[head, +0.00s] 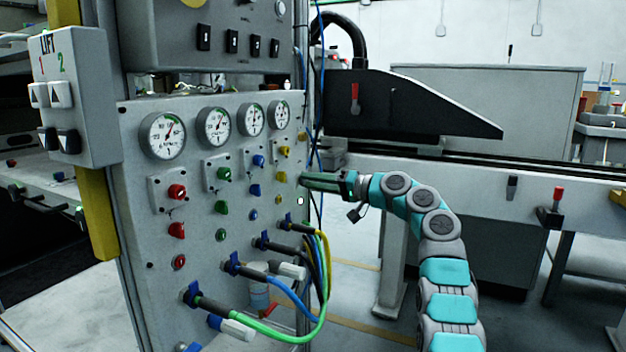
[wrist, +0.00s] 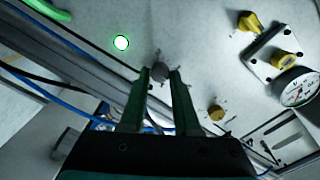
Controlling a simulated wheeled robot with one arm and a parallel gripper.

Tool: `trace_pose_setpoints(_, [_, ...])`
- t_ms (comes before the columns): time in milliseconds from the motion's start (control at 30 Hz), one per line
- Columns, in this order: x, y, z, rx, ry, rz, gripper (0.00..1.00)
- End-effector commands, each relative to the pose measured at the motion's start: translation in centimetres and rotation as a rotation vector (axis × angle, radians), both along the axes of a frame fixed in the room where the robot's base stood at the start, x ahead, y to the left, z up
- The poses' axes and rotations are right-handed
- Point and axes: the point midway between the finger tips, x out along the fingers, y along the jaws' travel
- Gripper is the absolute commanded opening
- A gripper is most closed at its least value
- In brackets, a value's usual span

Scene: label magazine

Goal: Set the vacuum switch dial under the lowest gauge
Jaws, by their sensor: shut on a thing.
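A grey panel (head: 137,130) carries a row of several round white gauges, the nearest one (head: 163,135) at the left. My gripper (head: 304,179) reaches the panel's right edge from the right. In the wrist view my gripper (wrist: 159,76) has its two green fingers closed on a small grey knob (wrist: 157,66) on the panel. The fingers hide the knob's sides, and its setting cannot be read. One gauge (wrist: 298,90) shows at the right of the wrist view. I cannot tell which label belongs to the gripped knob.
A lit green lamp (wrist: 121,43) and a brass-coloured knob (wrist: 216,112) flank the gripped knob. Yellow knobs (wrist: 249,22) are near the gauge. Blue, yellow and green hoses (head: 326,280) loop out below my gripper. Thin blue cables run along the panel's right edge.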

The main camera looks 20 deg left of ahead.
Motion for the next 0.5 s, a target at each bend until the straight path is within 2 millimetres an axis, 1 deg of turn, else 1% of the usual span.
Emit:
trace_pose_setpoints(200, [0.00, 0.01, 0.04, -0.017, -0.177, 0.004, 0.00])
trace_pose_setpoints(500, [0.03, 0.08, -0.14, -0.030, -0.341, 0.003, 0.00])
